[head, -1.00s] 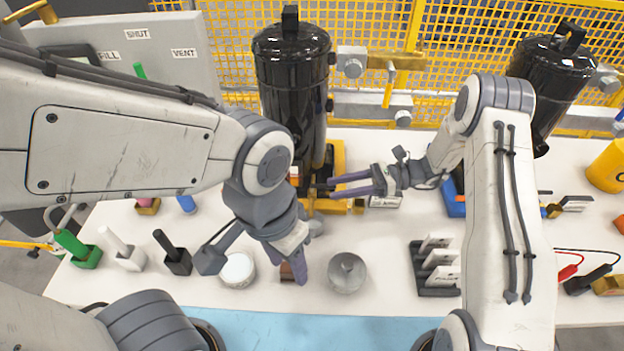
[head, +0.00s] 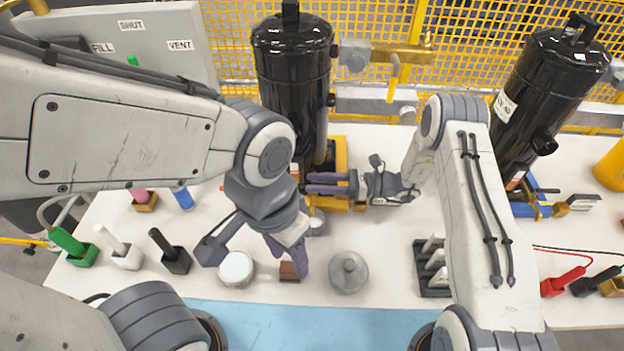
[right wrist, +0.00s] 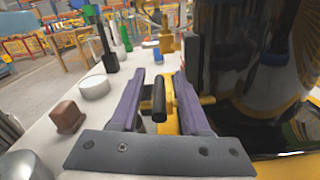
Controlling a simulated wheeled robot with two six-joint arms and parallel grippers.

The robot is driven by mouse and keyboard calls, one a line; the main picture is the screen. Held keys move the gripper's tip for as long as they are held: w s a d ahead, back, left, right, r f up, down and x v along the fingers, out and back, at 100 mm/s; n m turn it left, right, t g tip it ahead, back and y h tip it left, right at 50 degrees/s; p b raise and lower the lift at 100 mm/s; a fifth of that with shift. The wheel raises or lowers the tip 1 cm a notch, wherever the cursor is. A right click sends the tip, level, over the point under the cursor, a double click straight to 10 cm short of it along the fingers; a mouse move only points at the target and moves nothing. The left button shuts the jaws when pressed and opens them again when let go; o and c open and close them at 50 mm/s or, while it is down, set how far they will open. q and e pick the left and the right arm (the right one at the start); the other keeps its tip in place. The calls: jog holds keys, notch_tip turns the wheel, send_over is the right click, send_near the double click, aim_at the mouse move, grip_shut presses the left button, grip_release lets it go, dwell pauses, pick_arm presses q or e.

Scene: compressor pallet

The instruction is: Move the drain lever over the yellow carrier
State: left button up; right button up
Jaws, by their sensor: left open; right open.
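The yellow carrier (head: 341,155) holds a tall black vessel (head: 290,75) at the back middle of the table. My right gripper (head: 308,183) reaches in from the right at the carrier's front. In the right wrist view a black handle, seemingly the drain lever (right wrist: 159,97), shows between the two open purple fingers (right wrist: 153,95), with yellow parts beside and below it. I see no clear contact with either finger. In the head view the fingers hide the lever. My left gripper (head: 288,255) is open and points down above the table near a brown block (head: 289,272).
A white round lid (head: 236,269) and a grey lidded pot (head: 348,271) stand at the front. Green, white and black handled tools (head: 170,250) stand at the left. A black rack (head: 432,268) and a second black vessel (head: 550,90) are to the right.

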jog(key=shift+a, duration=0.75)
grip_shut()
